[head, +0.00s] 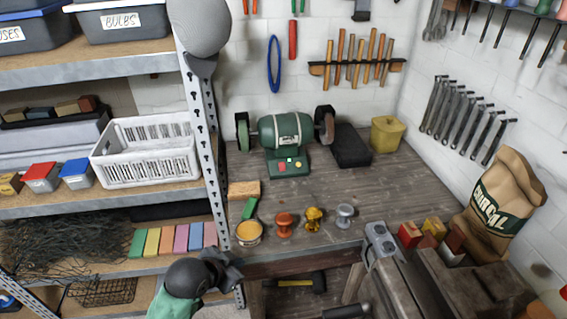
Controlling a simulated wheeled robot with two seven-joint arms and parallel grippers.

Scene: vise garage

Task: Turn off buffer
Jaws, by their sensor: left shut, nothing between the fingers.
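The buffer (284,130) is a dark green bench machine on the wooden workbench, against the back wall. It has a green-edged wheel on its left and a brownish wheel on its right. Its green base (287,170) carries small coloured buttons on the front, one of them red. I cannot tell whether the wheels are spinning. My left gripper (232,272) is dark grey, shut and empty. It is low in the picture, by the bench's front left corner, well in front of the buffer and apart from it. My right gripper does not show.
In front of the buffer lie a sponge (244,189), an orange-topped tin (248,233) and several small knobs. A black box (350,146) and yellow container (387,134) stand right of it. A metal shelf post (205,130) rises at left. A vise (382,246) is at front right.

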